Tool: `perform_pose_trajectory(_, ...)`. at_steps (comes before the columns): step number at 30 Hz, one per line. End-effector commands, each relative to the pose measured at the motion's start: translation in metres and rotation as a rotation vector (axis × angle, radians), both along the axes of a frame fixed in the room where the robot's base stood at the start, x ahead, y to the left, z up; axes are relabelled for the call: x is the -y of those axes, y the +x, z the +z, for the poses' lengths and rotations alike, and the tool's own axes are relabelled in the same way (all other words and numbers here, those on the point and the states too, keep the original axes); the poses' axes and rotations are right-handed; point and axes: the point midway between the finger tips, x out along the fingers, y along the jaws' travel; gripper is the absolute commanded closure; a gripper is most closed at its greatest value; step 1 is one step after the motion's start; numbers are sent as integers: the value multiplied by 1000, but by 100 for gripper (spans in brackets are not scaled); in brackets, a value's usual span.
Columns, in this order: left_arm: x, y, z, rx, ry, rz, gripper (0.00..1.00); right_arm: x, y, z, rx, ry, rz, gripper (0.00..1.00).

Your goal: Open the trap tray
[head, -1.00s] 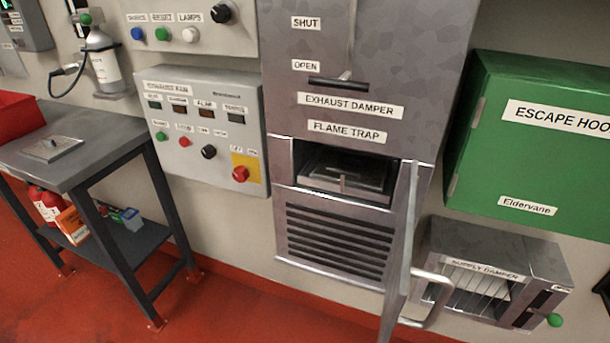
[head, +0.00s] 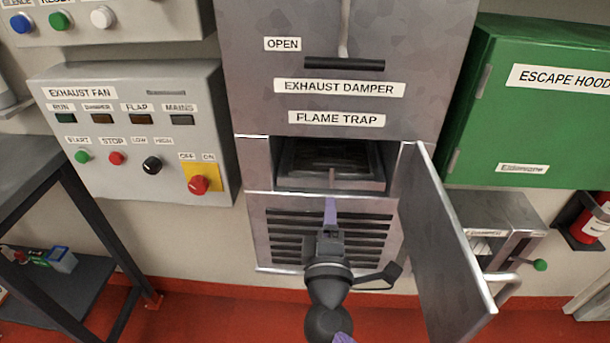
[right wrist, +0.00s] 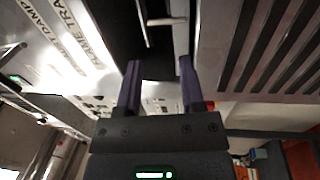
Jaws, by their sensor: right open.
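The trap tray (head: 300,182) is a grey metal tray inside the recess under the FLAME TRAP label (head: 337,119). A small light handle (head: 332,178) is on the middle of its front. The flame trap door (head: 440,240) is hinged at the right and swung wide open. My right gripper (head: 330,204) is in front of the cabinet, its purple fingers just below the tray handle in the picture. In the right wrist view the gripper (right wrist: 158,70) is open and empty, with the pale handle bar (right wrist: 166,21) ahead of its fingertips. My left gripper is not in view.
A slatted grille (head: 280,235) lies under the recess. The exhaust fan box (head: 130,130) is to the left, with a red knob (head: 198,185). A green escape hood cabinet (head: 540,110) and the supply damper box (head: 505,215) are on the right, partly behind the open door.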

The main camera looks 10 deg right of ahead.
Motion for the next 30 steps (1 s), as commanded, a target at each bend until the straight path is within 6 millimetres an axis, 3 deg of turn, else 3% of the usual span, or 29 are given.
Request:
perform_pose_trajectory(3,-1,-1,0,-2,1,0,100,2,6,19,48,-33,-16,50)
perform_pose_trajectory(15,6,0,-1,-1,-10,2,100,24,82,32,43,-32,-15,50)
perform_pose_trajectory(27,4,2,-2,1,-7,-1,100,27,94,34,40,-30,-13,50)
perform_pose_trajectory(28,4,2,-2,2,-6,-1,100,27,94,34,40,-30,-13,52)
perform_pose_trajectory(30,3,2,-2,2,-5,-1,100,28,93,34,40,-30,-13,67)
